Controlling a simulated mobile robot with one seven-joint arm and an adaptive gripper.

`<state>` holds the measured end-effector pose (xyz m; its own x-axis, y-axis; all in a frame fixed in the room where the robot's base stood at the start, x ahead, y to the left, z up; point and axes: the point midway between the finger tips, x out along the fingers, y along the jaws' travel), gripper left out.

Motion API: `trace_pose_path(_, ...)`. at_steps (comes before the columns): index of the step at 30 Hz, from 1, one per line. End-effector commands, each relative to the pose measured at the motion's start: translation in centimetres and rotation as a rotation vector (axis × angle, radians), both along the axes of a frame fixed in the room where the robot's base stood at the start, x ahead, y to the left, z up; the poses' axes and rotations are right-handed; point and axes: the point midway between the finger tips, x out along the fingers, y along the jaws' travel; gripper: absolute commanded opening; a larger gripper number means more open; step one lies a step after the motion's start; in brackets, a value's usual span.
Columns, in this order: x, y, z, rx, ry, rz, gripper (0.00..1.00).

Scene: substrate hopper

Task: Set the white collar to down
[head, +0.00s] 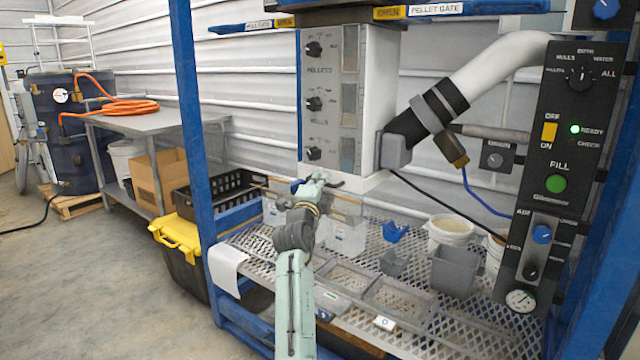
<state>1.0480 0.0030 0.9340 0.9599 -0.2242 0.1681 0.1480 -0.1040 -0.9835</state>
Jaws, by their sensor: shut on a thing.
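My pale green arm reaches up from the bottom middle of the head view. My gripper (313,187) is at the lower front edge of the white hopper housing (372,100), below the grey PELLETS panel (330,98). Its jaws are shut on a small part there, most likely the white collar. The gripper and wrist hide most of that part, so I cannot make out the collar's outline or its position. A small blue piece (297,186) shows just left of the jaws.
Below is a mesh shelf (440,325) with clear trays, a grey bin (455,270), a blue scoop (394,232) and a white bucket (450,232). A blue post (190,130) stands left. The black control panel (560,170), with a lit green lamp, and a slanted white pipe (490,68) are right.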

Motion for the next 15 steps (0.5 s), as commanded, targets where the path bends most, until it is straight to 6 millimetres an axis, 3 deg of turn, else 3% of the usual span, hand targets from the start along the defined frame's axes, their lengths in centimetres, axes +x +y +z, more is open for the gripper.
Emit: trace_pose_path(15,-0.01,0.03,-0.61,-0.001,0.0,0.0,0.0)
